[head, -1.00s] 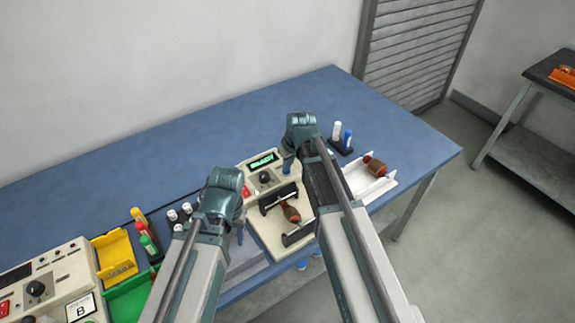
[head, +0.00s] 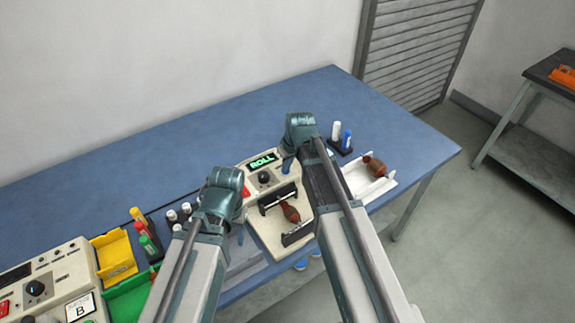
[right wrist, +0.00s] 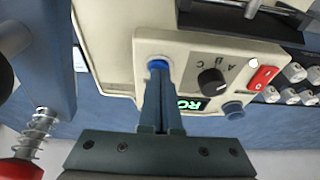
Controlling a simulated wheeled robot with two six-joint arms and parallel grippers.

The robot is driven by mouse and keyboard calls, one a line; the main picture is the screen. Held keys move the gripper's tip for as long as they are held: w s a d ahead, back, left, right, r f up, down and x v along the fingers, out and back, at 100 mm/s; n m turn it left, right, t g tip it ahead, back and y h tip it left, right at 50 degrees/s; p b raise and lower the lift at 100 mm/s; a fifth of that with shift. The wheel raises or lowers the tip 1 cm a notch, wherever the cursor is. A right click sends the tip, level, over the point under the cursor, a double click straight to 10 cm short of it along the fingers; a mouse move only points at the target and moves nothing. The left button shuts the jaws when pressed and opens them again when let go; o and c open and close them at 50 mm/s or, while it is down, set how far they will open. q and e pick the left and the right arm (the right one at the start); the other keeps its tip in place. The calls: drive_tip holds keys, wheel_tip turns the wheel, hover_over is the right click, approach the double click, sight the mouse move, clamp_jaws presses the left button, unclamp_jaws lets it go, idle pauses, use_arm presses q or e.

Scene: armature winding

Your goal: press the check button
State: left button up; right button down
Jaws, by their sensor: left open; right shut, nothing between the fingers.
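The tester, a cream box (head: 250,185) with a green display (head: 262,161) reading ROLL, stands on the blue bench. Its dark selector knob (right wrist: 211,82), marked A B C, and red switch (right wrist: 262,77) show in the right wrist view. My right gripper (right wrist: 159,80) is shut and empty, its fingertips at a round blue button (right wrist: 158,64) on the tester's top; they appear to touch it.
A brown armature (head: 291,212) sits in the tester's dark cradle. Another armature (head: 375,167) lies in a white tray (head: 391,184) at right. A yellow bin (head: 115,257), green bin (head: 128,298) and control box (head: 60,270) are at left. The bench's back is clear.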

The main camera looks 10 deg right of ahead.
drive_tip(key=p+v, duration=1.1)
drive_tip(key=v, duration=0.1)
drive_tip(key=shift+r, duration=0.35)
drive_tip(key=shift+w, duration=0.1)
drive_tip(key=s+a+f+g+h+b, duration=0.1)
drive_tip(key=s+a, duration=0.3)
drive_tip(key=s, duration=0.5)
drive_tip(key=s+a+f+g+h+b, duration=0.1)
drive_tip(key=s+a, duration=0.3)
drive_tip(key=s, duration=0.6)
drive_tip(key=shift+a+f+m+g+h, duration=0.2)
drive_tip(key=shift+f+m+g+h, duration=0.1)
drive_tip(key=shift+f+g, duration=0.35)
drive_tip(key=shift+s+r, duration=0.1)
drive_tip(key=shift+s, duration=0.05)
